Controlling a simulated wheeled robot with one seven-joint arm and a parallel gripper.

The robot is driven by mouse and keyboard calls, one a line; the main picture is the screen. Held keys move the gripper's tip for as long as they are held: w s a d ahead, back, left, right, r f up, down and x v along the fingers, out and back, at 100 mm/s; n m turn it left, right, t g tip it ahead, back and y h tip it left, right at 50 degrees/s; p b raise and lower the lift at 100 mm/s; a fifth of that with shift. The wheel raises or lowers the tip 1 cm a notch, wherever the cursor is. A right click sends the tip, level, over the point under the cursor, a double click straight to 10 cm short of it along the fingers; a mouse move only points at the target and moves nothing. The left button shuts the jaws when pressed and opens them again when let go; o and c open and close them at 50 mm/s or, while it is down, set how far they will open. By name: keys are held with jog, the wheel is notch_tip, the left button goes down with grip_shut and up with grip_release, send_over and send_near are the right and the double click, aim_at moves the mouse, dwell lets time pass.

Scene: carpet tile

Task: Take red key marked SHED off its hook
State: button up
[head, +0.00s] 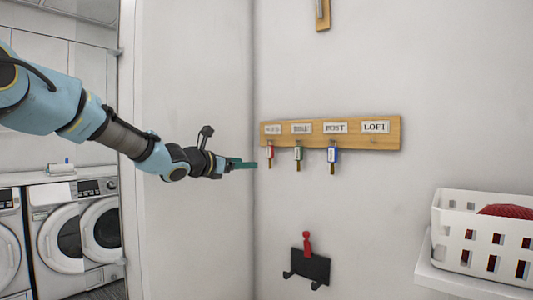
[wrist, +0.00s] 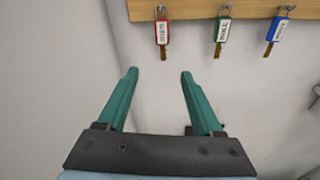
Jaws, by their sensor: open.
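A wooden key rack (head: 388,140) hangs on the wall, with label plates above its hooks; the right ones read POST and LOFT. A red key (head: 270,151) hangs from the leftmost hook; its tag lettering is too small to read surely. It also shows in the wrist view (wrist: 162,34) at the top. A green key (head: 298,155) and a blue key (head: 333,156) hang to its right. The LOFT hook is empty. My gripper (head: 257,164) is open and empty, left of the red key in the head view. In the wrist view its teal fingers (wrist: 159,76) are below the red key, apart from it.
A black wall holder (head: 312,266) with a red item (head: 307,244) is below the rack. A white basket (head: 485,237) stands on a shelf (head: 450,280) at right. A wall corner lies close to the rack's left end. Washing machines (head: 60,235) stand far left.

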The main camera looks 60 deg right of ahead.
aim_at(268, 152)
jog(key=shift+n+h, duration=0.4)
jog(key=shift+n, duration=0.5)
jog(key=d+r+p, duration=0.1)
jog(key=d, duration=0.1)
jog(key=d+r+p, duration=0.1)
jog(key=d, duration=0.1)
jog(key=s+d, duration=0.1)
jog(key=d, duration=0.2)
jog(key=shift+r+p, duration=0.4)
jog(key=shift+d, duration=0.4)
jog(key=d+p, duration=0.1)
jog(key=p, duration=0.1)
jog(key=d+p, duration=0.2)
jog(key=shift+s+d+r, duration=0.15)
jog(key=shift+d+r, duration=0.05)
jog(key=shift+d, duration=0.1)
jog(key=shift+d+f+p, duration=0.2)
jog(key=shift+d+p, duration=0.3)
jog(key=shift+d, duration=0.2)
grip_shut()
